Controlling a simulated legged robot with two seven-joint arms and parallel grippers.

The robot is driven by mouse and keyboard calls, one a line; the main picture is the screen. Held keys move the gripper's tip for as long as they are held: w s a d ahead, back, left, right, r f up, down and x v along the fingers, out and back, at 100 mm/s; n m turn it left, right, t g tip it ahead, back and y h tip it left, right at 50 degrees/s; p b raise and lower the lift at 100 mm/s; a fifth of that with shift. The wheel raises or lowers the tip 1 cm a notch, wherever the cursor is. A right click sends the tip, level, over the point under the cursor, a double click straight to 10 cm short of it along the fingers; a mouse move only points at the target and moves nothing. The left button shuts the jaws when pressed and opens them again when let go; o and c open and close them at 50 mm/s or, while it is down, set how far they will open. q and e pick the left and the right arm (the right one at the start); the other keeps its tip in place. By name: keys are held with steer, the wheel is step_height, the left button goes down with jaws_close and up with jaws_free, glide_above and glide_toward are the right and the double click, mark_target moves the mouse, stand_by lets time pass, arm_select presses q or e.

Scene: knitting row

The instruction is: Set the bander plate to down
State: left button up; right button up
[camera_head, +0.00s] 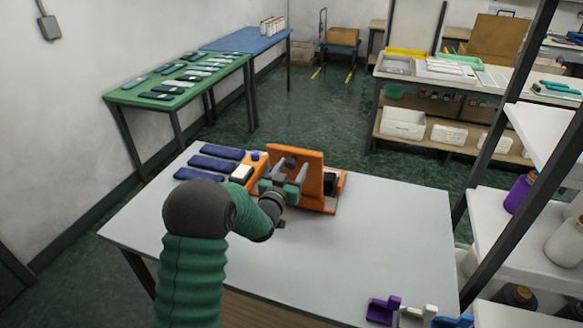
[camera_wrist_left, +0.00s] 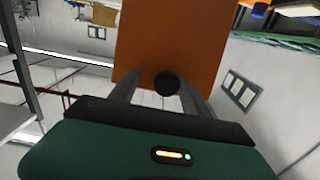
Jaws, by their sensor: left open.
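The orange bander (camera_head: 325,205) stands on the grey-white table. Its orange bander plate (camera_head: 312,180) is raised, close to upright with a slight tilt. In the left wrist view the plate (camera_wrist_left: 172,35) fills the upper middle, with a round black knob (camera_wrist_left: 167,83) near its bottom edge. My left gripper (camera_head: 287,166) is at the near face of the plate. Its two fingers are apart, one on each side of the knob in the left wrist view (camera_wrist_left: 162,88); I cannot tell whether they touch it. My right gripper is in neither view.
Dark blue bars (camera_head: 213,163) and a white block (camera_head: 241,173) lie left of the bander. Purple (camera_head: 383,310) and white (camera_head: 417,316) brackets sit at the table's front right. A shelf rack (camera_head: 505,235) stands at right. The table's middle right is clear.

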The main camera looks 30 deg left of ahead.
arm_select(q)
steer(key=shift+a+f, duration=0.2)
steer(key=shift+a, duration=0.55)
steer(key=c, duration=1.1)
steer(key=shift+d, duration=0.3)
jaws_close()
steer(key=shift+a, duration=0.1)
